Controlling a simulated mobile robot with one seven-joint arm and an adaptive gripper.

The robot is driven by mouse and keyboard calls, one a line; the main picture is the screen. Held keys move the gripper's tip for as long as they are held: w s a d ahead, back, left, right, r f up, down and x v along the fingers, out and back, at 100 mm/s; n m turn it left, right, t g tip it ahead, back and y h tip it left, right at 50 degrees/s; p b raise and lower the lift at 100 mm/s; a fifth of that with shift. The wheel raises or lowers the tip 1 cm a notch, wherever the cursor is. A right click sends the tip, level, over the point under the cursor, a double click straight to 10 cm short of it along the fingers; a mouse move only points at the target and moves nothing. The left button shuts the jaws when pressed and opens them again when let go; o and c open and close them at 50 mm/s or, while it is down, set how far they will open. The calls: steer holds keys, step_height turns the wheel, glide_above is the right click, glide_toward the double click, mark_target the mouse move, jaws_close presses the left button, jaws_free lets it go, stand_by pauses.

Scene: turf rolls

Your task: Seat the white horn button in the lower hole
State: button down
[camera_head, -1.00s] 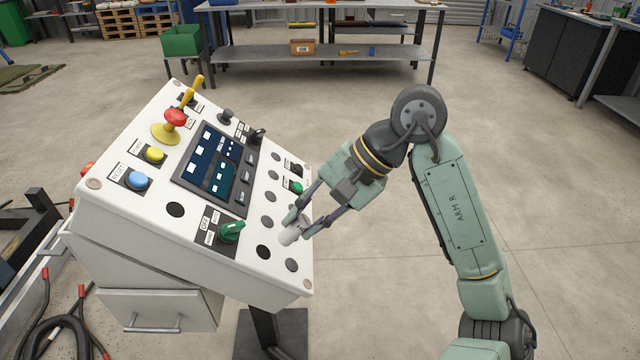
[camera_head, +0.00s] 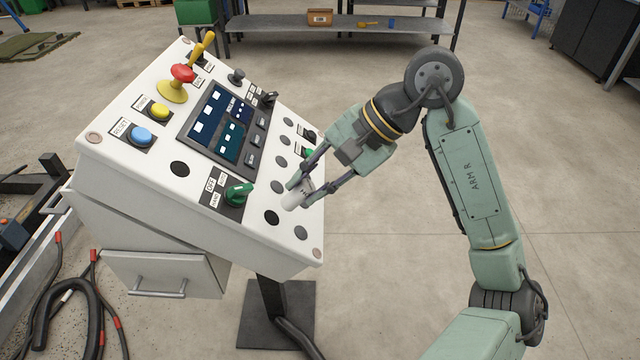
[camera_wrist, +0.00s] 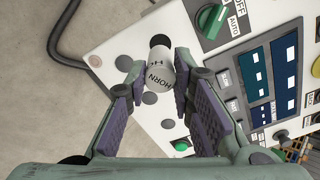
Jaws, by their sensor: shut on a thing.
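The white horn button (camera_head: 294,200) is a white cylinder held between the fingers of my gripper (camera_head: 309,188), just over the lower right part of the sloping panel (camera_head: 215,209). In the wrist view my gripper (camera_wrist: 163,104) is shut on the button (camera_wrist: 160,73), whose HORN lettering shows. A black open hole (camera_head: 272,218) lies in the panel's lower area, beside the green switch. In the wrist view this hole (camera_wrist: 160,40) shows just past the button's far end and is partly covered by it. Whether the button touches the panel I cannot tell.
A grey round spot (camera_head: 300,233) sits near the panel's lower corner. Another black hole (camera_head: 179,169) lies left of the green switch (camera_head: 238,194). A screen (camera_head: 225,130) and a red mushroom button (camera_head: 182,73) are farther up. Open floor lies right of the panel.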

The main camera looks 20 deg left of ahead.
mark_target(285, 204)
steer(key=shift+b+x, duration=1.25)
steer(key=shift+x, duration=0.4)
steer(key=shift+b, duration=1.45)
stand_by(0.6)
steer(key=shift+b+x, duration=2)
steer(key=shift+x, duration=0.05)
steer(key=c, duration=1.3)
jaws_free()
steer(key=v, duration=1.2)
